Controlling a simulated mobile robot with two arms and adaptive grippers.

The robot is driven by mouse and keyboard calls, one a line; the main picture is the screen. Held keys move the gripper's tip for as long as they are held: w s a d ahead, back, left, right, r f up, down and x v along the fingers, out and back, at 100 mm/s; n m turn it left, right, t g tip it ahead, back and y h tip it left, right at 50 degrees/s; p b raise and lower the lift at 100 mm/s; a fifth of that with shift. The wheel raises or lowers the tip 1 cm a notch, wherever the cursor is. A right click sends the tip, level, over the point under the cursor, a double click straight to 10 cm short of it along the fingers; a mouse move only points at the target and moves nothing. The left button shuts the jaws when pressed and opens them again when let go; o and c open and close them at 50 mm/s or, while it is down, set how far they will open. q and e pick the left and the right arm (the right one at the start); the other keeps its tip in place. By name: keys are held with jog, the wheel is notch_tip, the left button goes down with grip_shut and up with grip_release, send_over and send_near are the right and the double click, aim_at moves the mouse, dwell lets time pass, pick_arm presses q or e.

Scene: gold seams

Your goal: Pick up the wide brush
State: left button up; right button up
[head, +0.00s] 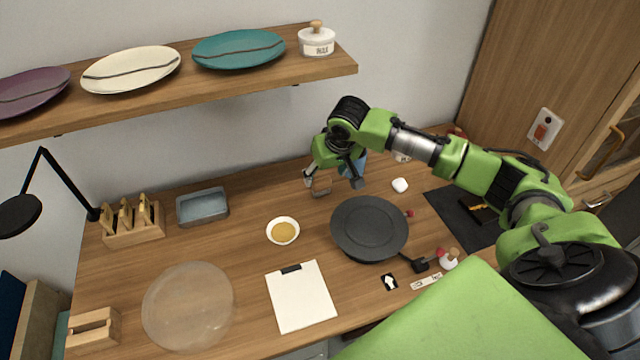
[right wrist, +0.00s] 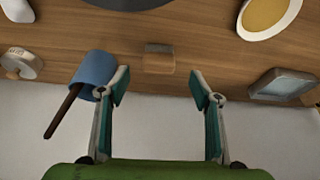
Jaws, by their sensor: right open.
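My right gripper (head: 332,181) is open and empty above the back of the wooden table; its two spread fingers also show in the right wrist view (right wrist: 160,86). A small flat wooden piece with a grey edge (right wrist: 158,61) lies on the table beyond the gap between the fingers. It may be the wide brush, but it is too small to be sure. In the head view the gripper partly hides that spot. A blue cup (right wrist: 92,70) with a dark brown stick in it stands beside one finger, and shows behind the gripper (head: 358,162). My left gripper is not in view.
A dark round plate (head: 368,228), a bowl with golden contents (head: 283,231) and a grey-blue tray (head: 202,207) are around the gripper. A white lump (head: 400,185) lies to the right. The shelf (head: 215,82) overhangs the back left.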

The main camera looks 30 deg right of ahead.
aim_at(322, 180)
jog(key=shift+x, duration=0.8)
jog(key=shift+w+d+f+p, duration=0.1)
jog(key=shift+w+f+p, duration=0.25)
jog(key=shift+p, duration=0.1)
jog(key=p+x, duration=0.1)
jog(key=x, duration=0.3)
jog(key=shift+w+d, duration=0.15)
jog(key=shift+w, duration=0.05)
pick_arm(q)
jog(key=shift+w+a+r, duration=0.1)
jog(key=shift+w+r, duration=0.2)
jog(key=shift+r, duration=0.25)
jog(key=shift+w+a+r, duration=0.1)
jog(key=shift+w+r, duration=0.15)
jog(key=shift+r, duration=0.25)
pick_arm(e)
jog(key=c, duration=1.2)
